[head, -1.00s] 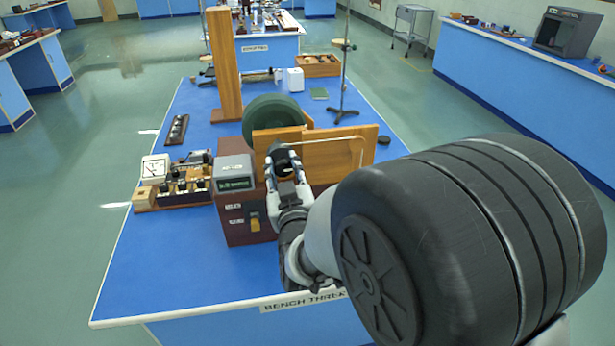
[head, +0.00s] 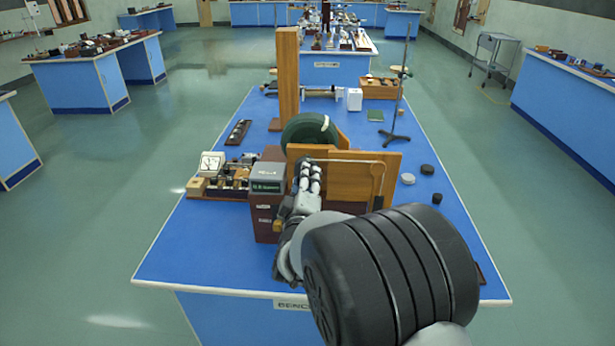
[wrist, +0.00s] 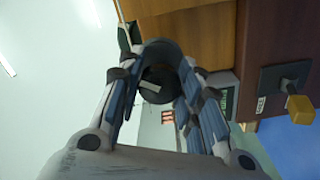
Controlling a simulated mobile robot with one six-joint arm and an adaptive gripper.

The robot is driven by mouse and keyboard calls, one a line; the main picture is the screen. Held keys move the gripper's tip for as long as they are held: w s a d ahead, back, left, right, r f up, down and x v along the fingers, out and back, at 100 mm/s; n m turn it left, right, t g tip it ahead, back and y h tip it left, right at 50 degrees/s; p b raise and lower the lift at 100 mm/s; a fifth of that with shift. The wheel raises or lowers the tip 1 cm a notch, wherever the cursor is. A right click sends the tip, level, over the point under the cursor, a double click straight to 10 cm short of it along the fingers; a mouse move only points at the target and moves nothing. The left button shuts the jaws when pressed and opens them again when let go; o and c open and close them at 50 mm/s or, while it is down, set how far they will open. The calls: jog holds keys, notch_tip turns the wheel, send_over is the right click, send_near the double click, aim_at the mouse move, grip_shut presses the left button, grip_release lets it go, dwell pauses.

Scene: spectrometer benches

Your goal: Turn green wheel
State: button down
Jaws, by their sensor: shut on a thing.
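The green wheel (head: 306,131) stands upright on the bench behind a wooden panel (head: 345,174), which hides its lower part. A pale mark shows on its upper right rim. My gripper (head: 310,172) is at the front of the panel, above the dark red box with a grey display unit. In the wrist view my gripper (wrist: 162,66) is shut on a dark round knob (wrist: 158,86), with a finger on each side. The knob has a pale strip on its face. How the knob joins the wheel is hidden.
A tall wooden post (head: 287,75) stands behind the wheel. An electrical board with a white meter (head: 211,163) is to the left. A metal stand (head: 394,135) and small discs (head: 427,169) are to the right. The bench's front left (head: 210,255) is clear.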

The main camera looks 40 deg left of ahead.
jog(key=shift+r+n+p, duration=0.2)
jog(key=shift+n+p, duration=0.65)
jog(key=shift+n, duration=1.35)
jog(key=c, duration=1.1)
grip_release()
jog(key=shift+f, duration=0.15)
jog(key=shift+w, duration=0.1)
jog(key=v, duration=1.2)
